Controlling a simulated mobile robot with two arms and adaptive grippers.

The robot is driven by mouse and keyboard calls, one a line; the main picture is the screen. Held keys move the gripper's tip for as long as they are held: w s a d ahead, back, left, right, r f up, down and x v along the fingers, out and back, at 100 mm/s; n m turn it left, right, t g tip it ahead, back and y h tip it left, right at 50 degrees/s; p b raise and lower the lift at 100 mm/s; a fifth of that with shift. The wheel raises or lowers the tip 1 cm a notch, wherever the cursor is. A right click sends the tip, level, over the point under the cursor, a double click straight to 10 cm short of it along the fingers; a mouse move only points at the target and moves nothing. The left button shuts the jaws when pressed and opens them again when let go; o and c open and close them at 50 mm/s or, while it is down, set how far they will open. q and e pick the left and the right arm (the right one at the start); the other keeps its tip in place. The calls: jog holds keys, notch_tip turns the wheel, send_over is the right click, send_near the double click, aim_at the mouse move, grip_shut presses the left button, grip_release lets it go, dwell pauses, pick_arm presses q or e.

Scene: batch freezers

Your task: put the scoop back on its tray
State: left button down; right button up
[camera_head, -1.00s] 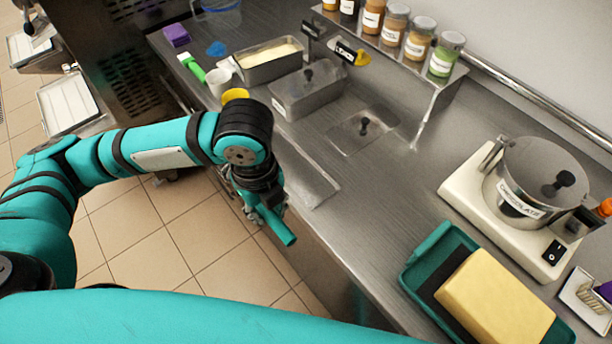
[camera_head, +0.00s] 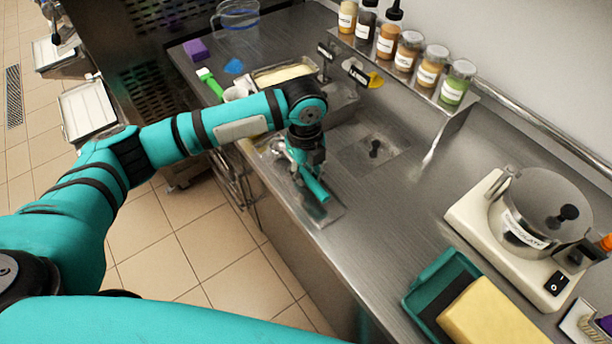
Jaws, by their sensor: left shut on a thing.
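My left gripper (camera_head: 308,172) points down over the front edge of the steel counter and is shut on the scoop (camera_head: 317,190). The scoop's teal handle sticks out toward the lower right; a shiny metal part shows left of the gripper, and the rest is hidden by my gripper. The flat metal tray (camera_head: 328,214) lies on the counter under the scoop, partly covered by my arm and gripper. I cannot tell whether the scoop touches the tray. My right gripper is not in view.
A pot machine (camera_head: 535,215) and a teal tray (camera_head: 442,285) with a yellow block (camera_head: 495,315) stand further right. Jars (camera_head: 428,68) line the back shelf. Counter between is clear.

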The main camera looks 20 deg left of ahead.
aim_at(305, 176)
pick_arm(q)
notch_tip(305, 176, down, 2)
jog(key=shift+f+p, duration=0.1)
jog(key=shift+p, duration=0.2)
jog(key=shift+f, duration=0.2)
jog(key=c, duration=1.3)
grip_release()
jog(key=shift+o, duration=0.6)
jog(key=shift+r, duration=0.1)
notch_tip(305, 176, up, 11)
jog(key=shift+s+r+b, duration=0.1)
jog(key=shift+s+b, duration=0.05)
jog(key=shift+b, duration=1.05)
jog(key=shift+r, duration=0.5)
